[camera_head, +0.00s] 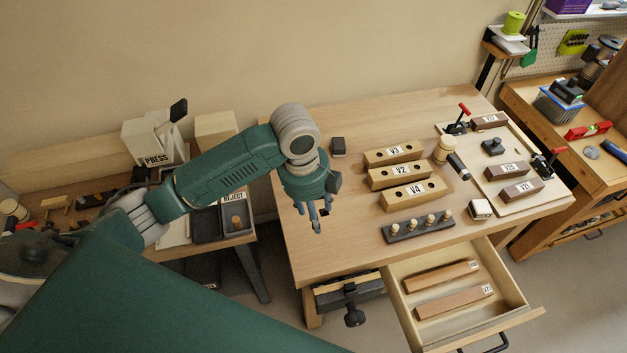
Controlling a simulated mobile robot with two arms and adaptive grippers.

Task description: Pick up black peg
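My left gripper (316,219) hangs over the left part of the wooden bench, pointing down. Its fingers are small and partly overlap, so I cannot tell whether they are open or shut, or whether anything is between them. I cannot clearly make out a separate black peg. A dark rack (420,228) with several light wooden pegs lies to the right of the gripper, near the bench's front edge. A black cylinder (458,165) lies against a light wooden cylinder (443,150) farther right. My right gripper is not in view.
Wooden blocks V3 (394,154), V2 (399,175) and V4 (414,194) stand mid-bench. A clamp board (513,208) is at right. An open drawer (400,315) sticks out in front. Bare bench surrounds the gripper.

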